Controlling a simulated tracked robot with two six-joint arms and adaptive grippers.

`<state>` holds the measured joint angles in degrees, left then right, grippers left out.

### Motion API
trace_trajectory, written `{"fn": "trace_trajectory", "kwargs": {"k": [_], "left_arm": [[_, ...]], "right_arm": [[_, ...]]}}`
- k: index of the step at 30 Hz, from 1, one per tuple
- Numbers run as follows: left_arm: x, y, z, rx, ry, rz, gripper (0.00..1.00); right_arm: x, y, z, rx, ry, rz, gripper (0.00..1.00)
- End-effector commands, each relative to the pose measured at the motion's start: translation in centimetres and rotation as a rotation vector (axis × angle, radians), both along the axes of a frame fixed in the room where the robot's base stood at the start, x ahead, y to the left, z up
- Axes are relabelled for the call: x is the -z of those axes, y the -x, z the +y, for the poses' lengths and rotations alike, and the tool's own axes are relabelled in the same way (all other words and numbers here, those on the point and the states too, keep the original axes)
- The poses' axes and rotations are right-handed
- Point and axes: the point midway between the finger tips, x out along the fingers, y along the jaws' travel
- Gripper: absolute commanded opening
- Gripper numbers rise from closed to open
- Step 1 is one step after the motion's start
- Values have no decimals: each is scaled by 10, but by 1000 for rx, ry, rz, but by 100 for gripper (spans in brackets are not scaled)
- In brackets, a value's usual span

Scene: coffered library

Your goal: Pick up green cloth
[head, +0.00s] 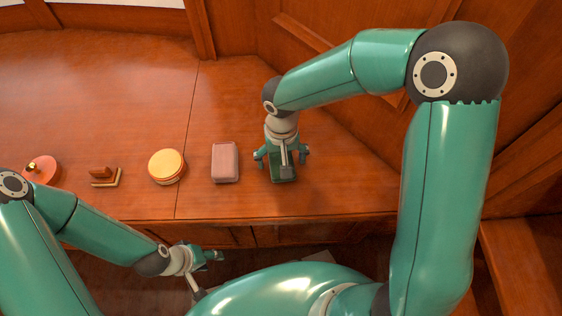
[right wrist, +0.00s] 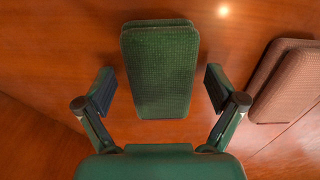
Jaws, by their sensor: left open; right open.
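The green cloth (right wrist: 160,75) is a folded, textured block lying on the wooden surface in the right wrist view. In the head view the green cloth (head: 284,174) is partly hidden under my right gripper. My right gripper (head: 282,156) is open above it; in the right wrist view its two fingers (right wrist: 160,92) stand on either side of the cloth, with gaps between. My left gripper (head: 215,255) is open and empty, below the front edge of the wooden surface, far from the cloth.
A pink folded cloth (head: 225,162) lies left of the green one and shows in the right wrist view (right wrist: 288,82). Further left on the wooden counter (head: 120,90) are a round yellow-topped tin (head: 166,166), a small brown item (head: 104,176) and an orange round object (head: 42,171). The counter behind is clear.

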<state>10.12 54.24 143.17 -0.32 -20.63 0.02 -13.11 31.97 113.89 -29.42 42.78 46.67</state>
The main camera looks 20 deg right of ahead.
Motion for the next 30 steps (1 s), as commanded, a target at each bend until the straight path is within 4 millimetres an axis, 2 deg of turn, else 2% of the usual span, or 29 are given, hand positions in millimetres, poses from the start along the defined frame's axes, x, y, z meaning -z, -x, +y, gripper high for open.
{"fn": "trace_trajectory", "kwargs": {"k": [5,6,16,25,30], "left_arm": [[0,0,0,0,0,0,47],[0,0,0,0,0,0,47],[0,0,0,0,0,0,47],[-2,0,0,0,0,0,47],[-9,0,0,0,0,0,47]], "right_arm": [[0,0,0,0,0,0,94],[0,0,0,0,0,0,90],[0,0,0,-1,0,0,35],[-3,0,0,-1,0,-1,34],[-22,-1,0,-1,0,-3,34]]}}
